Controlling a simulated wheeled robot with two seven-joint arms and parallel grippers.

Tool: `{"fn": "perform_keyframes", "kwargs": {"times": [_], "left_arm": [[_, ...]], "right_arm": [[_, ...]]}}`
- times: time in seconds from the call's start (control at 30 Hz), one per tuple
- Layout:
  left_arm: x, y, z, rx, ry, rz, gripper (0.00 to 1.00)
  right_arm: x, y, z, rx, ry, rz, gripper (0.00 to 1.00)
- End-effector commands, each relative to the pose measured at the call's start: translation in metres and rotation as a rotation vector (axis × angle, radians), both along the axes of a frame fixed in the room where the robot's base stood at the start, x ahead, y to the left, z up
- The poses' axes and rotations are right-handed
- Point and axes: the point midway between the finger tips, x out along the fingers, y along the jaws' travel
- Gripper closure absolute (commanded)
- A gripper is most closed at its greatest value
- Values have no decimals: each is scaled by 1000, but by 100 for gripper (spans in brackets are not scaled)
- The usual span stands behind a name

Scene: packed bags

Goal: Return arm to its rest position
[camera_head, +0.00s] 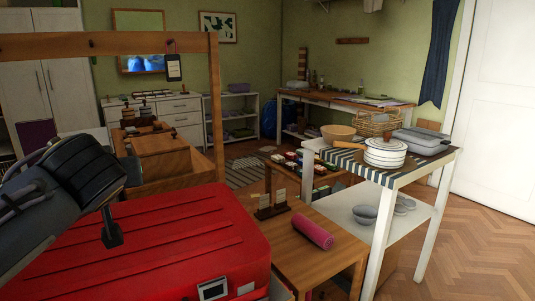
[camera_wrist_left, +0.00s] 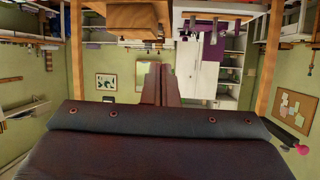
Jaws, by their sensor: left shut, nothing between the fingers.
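My left arm (camera_head: 85,172) comes in from the left in the head view, its dark end raised above the red suitcase (camera_head: 190,235). A small dark part of it hangs down close over the suitcase lid; I cannot tell if it touches. In the left wrist view, my left gripper (camera_wrist_left: 160,70) has its two fingers pressed together with nothing between them. The fingers point out toward the room, clear of any object. The fingertips cannot be made out in the head view. My right gripper is in neither view.
A wooden frame post (camera_head: 215,105) stands behind the suitcase. A wooden table (camera_head: 300,255) with a pink roll (camera_head: 312,231) is to the right. Floor is open at the far right.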

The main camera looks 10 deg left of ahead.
Motion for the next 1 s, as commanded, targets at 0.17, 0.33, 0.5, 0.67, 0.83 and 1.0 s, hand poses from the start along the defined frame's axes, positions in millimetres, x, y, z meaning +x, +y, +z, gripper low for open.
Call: {"fn": "perform_keyframes", "kwargs": {"times": [0.17, 0.33, 0.5, 0.67, 0.83, 1.0], "left_arm": [[-50, -7, -96, -94, 256, -138, 100], [-111, -40, -186, -249, 450, -317, 100], [-157, -75, -241, -392, 526, -446, 100], [-191, -109, -278, -521, 541, -542, 100], [-208, -131, -267, -598, 528, -599, 100], [-208, -130, -229, -597, 529, -598, 100]], "right_arm": [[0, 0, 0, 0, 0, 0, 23], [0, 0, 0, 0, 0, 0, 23], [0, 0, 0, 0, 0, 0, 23], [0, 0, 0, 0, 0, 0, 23], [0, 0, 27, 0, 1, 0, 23], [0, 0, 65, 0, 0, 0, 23]]}}
